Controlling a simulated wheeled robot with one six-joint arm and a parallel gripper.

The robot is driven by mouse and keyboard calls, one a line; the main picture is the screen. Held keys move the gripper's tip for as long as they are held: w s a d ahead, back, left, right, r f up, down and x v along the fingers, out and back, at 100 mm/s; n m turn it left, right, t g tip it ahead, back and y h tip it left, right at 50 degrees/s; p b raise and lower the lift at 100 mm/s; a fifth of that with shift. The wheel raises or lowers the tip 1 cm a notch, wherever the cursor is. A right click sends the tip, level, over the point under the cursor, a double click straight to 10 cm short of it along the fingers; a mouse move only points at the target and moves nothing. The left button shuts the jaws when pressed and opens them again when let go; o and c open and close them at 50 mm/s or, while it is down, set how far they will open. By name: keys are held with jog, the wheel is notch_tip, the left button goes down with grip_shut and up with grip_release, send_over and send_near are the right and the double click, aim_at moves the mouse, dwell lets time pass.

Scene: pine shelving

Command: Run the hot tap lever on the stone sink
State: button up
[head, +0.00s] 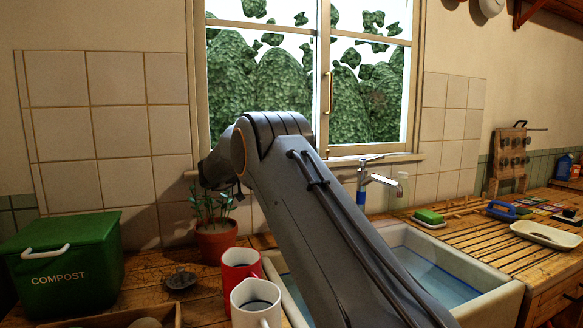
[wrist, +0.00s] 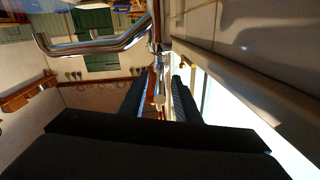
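The stone sink (head: 492,306) has a pale rim and bluish water inside. Its chrome tap (head: 361,183) stands at the back under the window, with a spout to the right and a thin lever on top. In the wrist view the tap's bent chrome spout (wrist: 105,45) crosses the upper left. A slim tap part with a round pale end (wrist: 159,99), perhaps a lever, appears between my fingers; I cannot tell if it touches them. My gripper (wrist: 160,102) is open, its two dark fingers apart.
A potted plant (head: 216,240), a red mug (head: 239,267) and a white mug (head: 256,301) stand left of the sink. A green compost bin (head: 63,262) is farther left. The window wall is close behind.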

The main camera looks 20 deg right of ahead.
jog(key=shift+a, duration=0.1)
jog(key=a+b, duration=0.1)
jog(key=a, duration=0.6)
jog(key=shift+s+a+b, duration=0.35)
jog(key=shift+s+b, duration=0.05)
